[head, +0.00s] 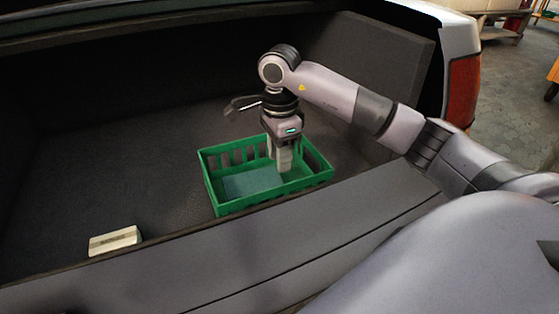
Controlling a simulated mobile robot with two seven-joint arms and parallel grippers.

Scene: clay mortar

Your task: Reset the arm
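My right arm reaches in from the right over the edge of a car trunk. My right gripper (284,165) points down inside a green crate (262,203). Its fingers are seen close together, and I cannot tell whether they are open or shut. I see no object between them. The crate's visible floor is bare. My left gripper is not in view.
A small cream-coloured box (115,241) lies on the dark trunk floor (120,150) at the lower left, apart from the crate. The trunk sill (240,258) runs across the front. A red tail light (462,90) is at the right.

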